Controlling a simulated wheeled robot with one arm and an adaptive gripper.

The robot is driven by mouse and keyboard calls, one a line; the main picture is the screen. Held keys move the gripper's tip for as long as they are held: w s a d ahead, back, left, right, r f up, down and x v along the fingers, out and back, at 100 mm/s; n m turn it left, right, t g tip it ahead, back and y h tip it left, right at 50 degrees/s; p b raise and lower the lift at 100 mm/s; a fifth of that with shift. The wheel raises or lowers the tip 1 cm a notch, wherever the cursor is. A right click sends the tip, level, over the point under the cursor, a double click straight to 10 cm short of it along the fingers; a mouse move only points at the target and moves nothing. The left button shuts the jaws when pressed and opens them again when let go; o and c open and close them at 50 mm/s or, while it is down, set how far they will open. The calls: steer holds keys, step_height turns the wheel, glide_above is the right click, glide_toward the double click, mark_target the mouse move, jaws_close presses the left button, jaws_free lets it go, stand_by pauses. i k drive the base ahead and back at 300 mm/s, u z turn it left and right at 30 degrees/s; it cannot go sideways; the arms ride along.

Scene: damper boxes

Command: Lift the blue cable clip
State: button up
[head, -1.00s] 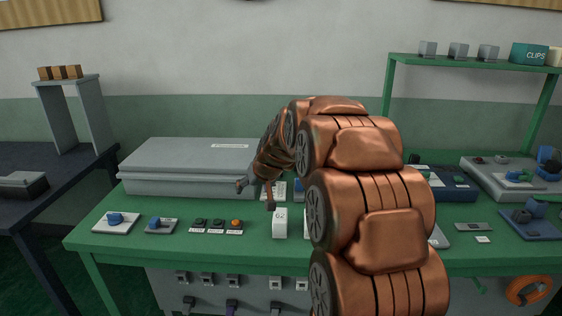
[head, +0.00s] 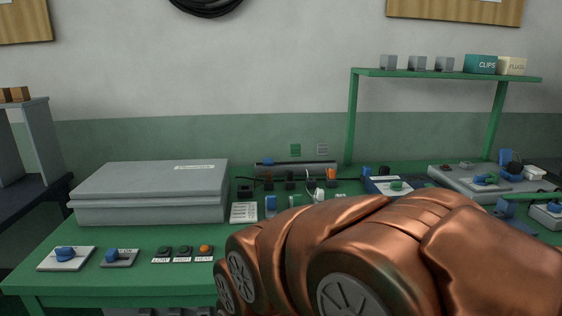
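Several small blue pieces lie on the green bench (head: 60,297), and I cannot tell which is the cable clip. One blue piece (head: 65,254) sits on a white plate (head: 50,265) at the front left. Another blue piece (head: 112,255) sits on a small grey plate (head: 124,263) to its right. A blue piece (head: 271,203) stands mid-bench beside a white printed card. A further blue piece (head: 267,161) is at the back. My gripper is out of view; my copper arm fills the lower right and hides the bench front there.
A large grey case (head: 150,195) takes up the bench's back left. Three labelled buttons (head: 183,252) sit at the front. A green shelf (head: 440,74) with boxes stands at the back right. Grey and blue trays with parts crowd the right side.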

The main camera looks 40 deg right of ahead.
mark_target(267, 162)
steer(key=z, duration=0.5)
steer(key=i, duration=0.85)
steer(key=u, duration=0.15)
